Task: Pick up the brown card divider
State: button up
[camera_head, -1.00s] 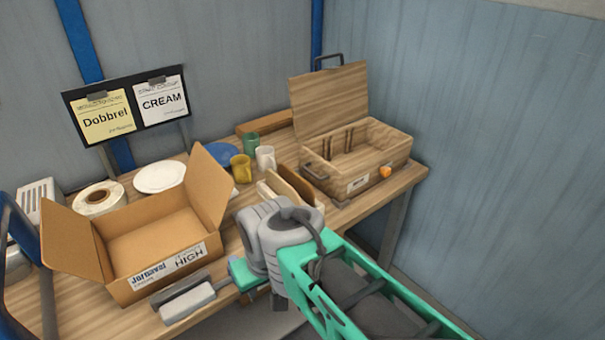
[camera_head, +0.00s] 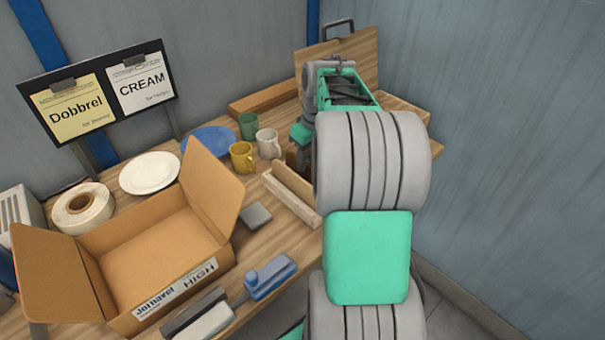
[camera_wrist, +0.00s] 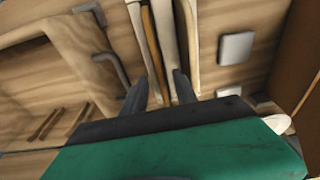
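The brown card divider (camera_wrist: 151,38) stands as a thin orange-brown edge between paler slats of a light wooden rack (camera_wrist: 188,40) in the wrist view. My gripper (camera_wrist: 160,82) is over the rack with its two dark fingers apart. The divider's edge lies between the finger lines, nearer the left finger. I cannot tell how deep the fingertips reach or whether they touch anything. In the head view, the rack (camera_head: 290,196) shows at the table's front edge.
A wooden case with an open lid (camera_head: 352,55) stands behind my arm; its handle (camera_wrist: 108,66) is close in the wrist view. Mugs (camera_head: 243,158), plates (camera_head: 150,173), an open cardboard box (camera_head: 150,245), a grey block (camera_head: 256,215) and a blue-handled tool (camera_head: 270,277) lie left of the rack.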

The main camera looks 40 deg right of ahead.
aim_at(306, 172)
jog(key=f, duration=0.3)
jog(key=f+p, duration=0.1)
jog(key=f, duration=0.1)
jog(key=shift+w+f, duration=0.15)
jog(key=shift+w, duration=0.15)
jog(key=shift+a, duration=0.1)
jog(key=shift+c, duration=0.4)
grip_shut()
